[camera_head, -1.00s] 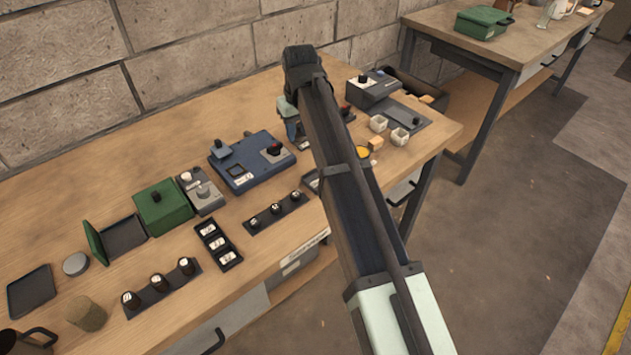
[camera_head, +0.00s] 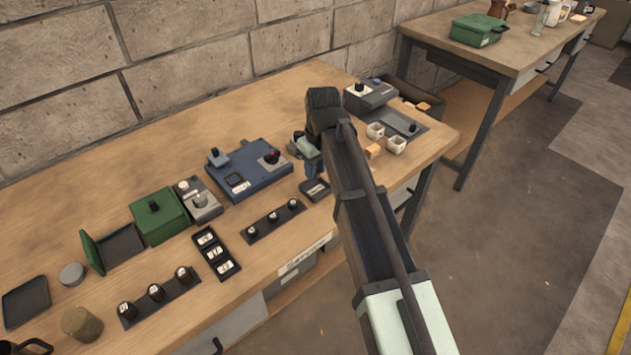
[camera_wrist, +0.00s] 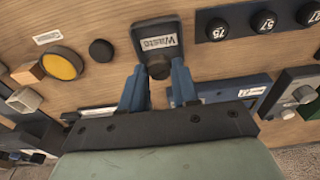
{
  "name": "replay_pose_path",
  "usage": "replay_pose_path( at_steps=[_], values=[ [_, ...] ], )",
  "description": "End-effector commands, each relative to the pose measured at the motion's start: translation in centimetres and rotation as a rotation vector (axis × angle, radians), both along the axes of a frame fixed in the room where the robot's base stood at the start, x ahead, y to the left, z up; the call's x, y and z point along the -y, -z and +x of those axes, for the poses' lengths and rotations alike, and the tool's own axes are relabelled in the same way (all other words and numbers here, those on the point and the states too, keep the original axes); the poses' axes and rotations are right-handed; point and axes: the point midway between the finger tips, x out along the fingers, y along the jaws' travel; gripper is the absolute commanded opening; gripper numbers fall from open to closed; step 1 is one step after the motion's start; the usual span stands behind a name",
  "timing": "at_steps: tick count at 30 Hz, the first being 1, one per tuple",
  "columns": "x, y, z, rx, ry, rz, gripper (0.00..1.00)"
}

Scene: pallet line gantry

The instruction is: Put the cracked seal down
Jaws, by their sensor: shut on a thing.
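My gripper (camera_wrist: 158,72) has two blue fingers closed on a small dark, round-topped piece (camera_wrist: 158,66), taken to be the cracked seal. Any crack is too small to see. In the wrist view it sits over the near edge of a dark tray labelled "Waste" (camera_wrist: 143,30); I cannot tell whether it touches the tray. In the head view my gripper (camera_head: 313,168) is low over the bench beside the Waste tray (camera_head: 316,194), and the held piece is hidden.
A rack with several dark numbered seals (camera_head: 249,234) lies left of the Waste tray. A blue machine (camera_head: 262,184) stands behind it. Small white cups (camera_head: 397,146) and a grey device (camera_head: 370,97) are to the right. A yellow disc (camera_wrist: 62,63) and a black knob (camera_wrist: 101,50) lie near the tray.

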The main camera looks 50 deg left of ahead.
Motion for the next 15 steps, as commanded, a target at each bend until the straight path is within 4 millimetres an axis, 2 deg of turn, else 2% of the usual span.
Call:
replay_pose_path(
  at_steps=[1,8,15],
  values=[
    [0.1,0.8,0.0,-0.001,0.0,-0.002,0.15],
    [0.0,2.4,0.0,0.0,0.0,-0.001,0.15],
    [0.0,5.1,0.0,-0.001,0.0,-0.001,0.15]
  ],
)
